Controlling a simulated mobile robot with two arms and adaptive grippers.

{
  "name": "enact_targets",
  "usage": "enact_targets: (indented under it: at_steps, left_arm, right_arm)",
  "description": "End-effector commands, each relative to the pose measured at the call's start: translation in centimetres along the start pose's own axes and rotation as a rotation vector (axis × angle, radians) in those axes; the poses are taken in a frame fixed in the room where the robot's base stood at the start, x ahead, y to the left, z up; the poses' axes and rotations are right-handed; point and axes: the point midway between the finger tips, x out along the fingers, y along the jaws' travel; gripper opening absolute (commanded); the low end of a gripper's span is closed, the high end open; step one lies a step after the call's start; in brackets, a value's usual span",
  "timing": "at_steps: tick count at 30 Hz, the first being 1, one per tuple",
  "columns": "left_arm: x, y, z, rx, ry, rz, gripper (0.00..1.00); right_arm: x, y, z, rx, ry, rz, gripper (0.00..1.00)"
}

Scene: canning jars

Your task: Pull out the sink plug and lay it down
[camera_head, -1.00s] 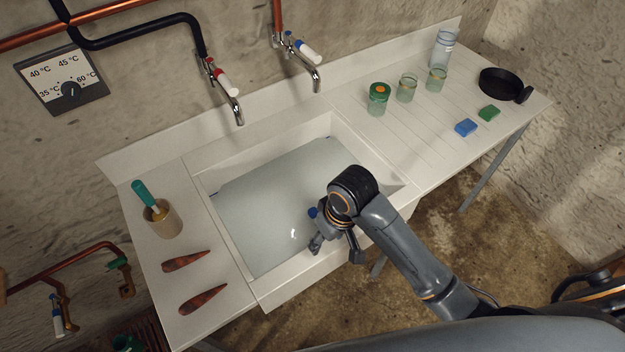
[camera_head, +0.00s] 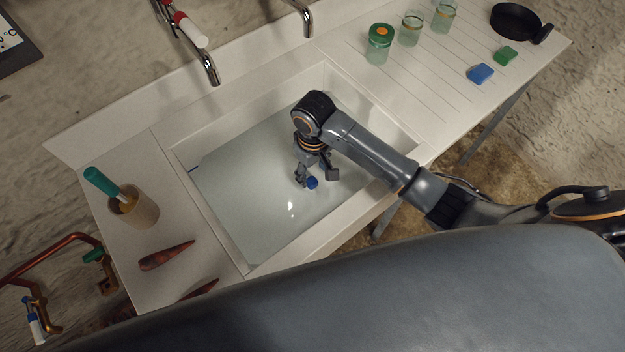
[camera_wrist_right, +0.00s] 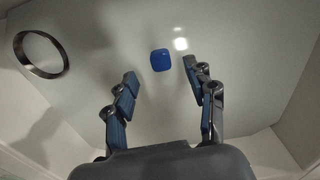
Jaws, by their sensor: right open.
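A small blue knob (camera_head: 312,183) shows in the water-filled sink (camera_head: 240,180). It looks like the top of the sink plug; the part below it cannot be made out. In the right wrist view the blue knob (camera_wrist_right: 161,60) lies in line with the gap between the fingers, just beyond their tips. My right gripper (camera_head: 317,178) is over the sink, pointing down, open and empty; its spread fingers also show in the wrist view (camera_wrist_right: 160,75). Whether the fingertips are in the water cannot be told. My left gripper is out of view.
A dark metal ring (camera_wrist_right: 42,54) shows left of the knob in the wrist view. Taps (camera_head: 210,68) overhang the sink's back. The left counter holds a pot (camera_head: 138,208) and wooden pieces (camera_head: 166,256). Jars (camera_head: 380,45), sponges (camera_head: 481,74) and a pan (camera_head: 515,20) stand right.

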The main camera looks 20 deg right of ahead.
Motion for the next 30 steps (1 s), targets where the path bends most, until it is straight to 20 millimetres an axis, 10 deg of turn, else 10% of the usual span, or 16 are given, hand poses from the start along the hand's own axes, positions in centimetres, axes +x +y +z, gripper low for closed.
enact_targets:
  at_steps: [12, 25, 30]
  left_arm:
    - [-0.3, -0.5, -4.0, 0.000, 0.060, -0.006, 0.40]
    - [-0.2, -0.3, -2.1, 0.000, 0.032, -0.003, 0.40]
    - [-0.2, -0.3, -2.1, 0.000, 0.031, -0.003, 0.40]
  right_arm:
    - [6.9, 0.0, 0.0, 0.001, -0.001, 0.000, 0.55]
    - [8.0, 0.0, 0.0, 0.000, 0.002, 0.000, 0.55]
    - [8.0, 0.0, 0.0, 0.000, 0.002, 0.000, 0.24]
